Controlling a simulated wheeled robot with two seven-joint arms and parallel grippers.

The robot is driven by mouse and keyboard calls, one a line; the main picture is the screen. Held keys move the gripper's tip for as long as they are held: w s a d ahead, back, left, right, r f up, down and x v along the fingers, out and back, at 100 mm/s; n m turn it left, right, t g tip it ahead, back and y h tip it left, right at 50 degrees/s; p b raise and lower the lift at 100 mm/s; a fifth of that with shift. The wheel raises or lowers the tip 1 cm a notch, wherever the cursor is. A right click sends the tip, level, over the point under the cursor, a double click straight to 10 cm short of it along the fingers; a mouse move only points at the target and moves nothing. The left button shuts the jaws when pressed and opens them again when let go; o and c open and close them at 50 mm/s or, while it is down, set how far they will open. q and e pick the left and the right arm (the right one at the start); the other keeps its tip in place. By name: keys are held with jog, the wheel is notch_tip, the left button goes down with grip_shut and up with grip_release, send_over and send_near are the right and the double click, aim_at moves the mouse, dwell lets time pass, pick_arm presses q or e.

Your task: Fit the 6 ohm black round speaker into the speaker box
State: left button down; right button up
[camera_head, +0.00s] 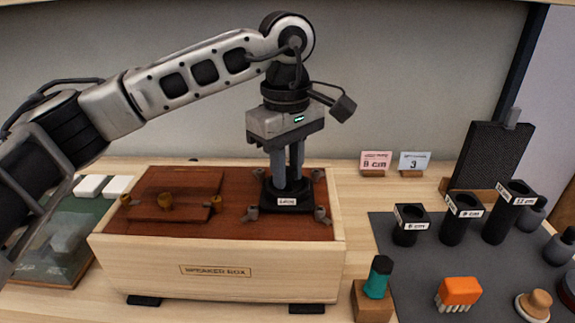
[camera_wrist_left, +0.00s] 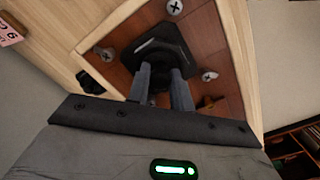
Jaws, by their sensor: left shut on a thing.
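The speaker box (camera_head: 290,270) is a pale wooden box with a reddish-brown top, standing mid-table. My left gripper (camera_head: 288,180) points straight down and its fingers are shut on the black speaker (camera_head: 288,207), which has a small white label too small to read surely. The speaker is at the right part of the box top, with several grey screws around it. Whether it is fully seated I cannot tell. The left wrist view shows the speaker (camera_wrist_left: 157,45) between the fingers (camera_wrist_left: 162,88), with screws around it and the box rim (camera_wrist_left: 237,60) beside it. My right gripper is not in view.
A brown panel (camera_head: 170,188) with brown knobs lies on the box top's left. Several labelled black tubes (camera_head: 408,226) stand on a dark mat (camera_head: 415,285) at right, with an orange brush (camera_head: 459,291). A dark grille (camera_head: 492,157) leans behind.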

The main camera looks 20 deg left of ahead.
pick_arm(q)
jog(key=shift+f+b, duration=0.3)
jog(key=shift+f, duration=0.15)
jog(key=c, duration=1.2)
grip_release()
jog(key=shift+o, duration=0.2)
